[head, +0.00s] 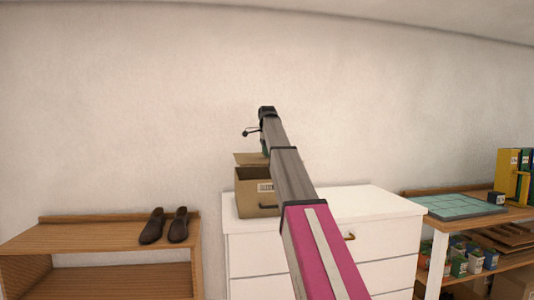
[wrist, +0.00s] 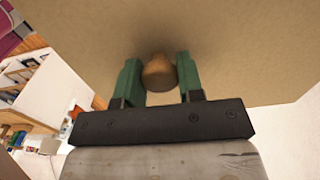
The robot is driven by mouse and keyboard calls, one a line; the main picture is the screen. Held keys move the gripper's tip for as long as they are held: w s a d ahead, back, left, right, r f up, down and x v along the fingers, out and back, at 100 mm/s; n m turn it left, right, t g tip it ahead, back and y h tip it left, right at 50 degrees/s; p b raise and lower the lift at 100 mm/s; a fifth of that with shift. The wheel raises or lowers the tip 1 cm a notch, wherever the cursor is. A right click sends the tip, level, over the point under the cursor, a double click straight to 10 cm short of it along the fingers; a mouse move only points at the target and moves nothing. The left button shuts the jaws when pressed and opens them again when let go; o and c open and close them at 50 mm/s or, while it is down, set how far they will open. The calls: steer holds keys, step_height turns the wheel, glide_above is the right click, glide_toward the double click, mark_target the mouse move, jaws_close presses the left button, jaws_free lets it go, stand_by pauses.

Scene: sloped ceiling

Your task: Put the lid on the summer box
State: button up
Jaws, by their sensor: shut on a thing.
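A brown cardboard box (head: 256,196) stands on the white chest of drawers. In the wrist view the lid (wrist: 235,55) fills most of the picture. My gripper (wrist: 158,72) has its green fingers shut on the lid's round wooden knob (wrist: 157,73). In the head view my arm mostly hides the gripper.
The white chest of drawers (head: 375,203) has a bare top right of the box. A wooden rack (head: 100,228) at left holds dark shoes (head: 164,226). A shelf (head: 470,218) at right bears a teal gridded board (head: 455,206), with several small cartons below. The wall is close behind.

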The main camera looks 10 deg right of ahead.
step_height(320, 180, down, 6)
stand_by(1.0)
steer(key=o, duration=1.1)
steer(key=shift+c, duration=0.2)
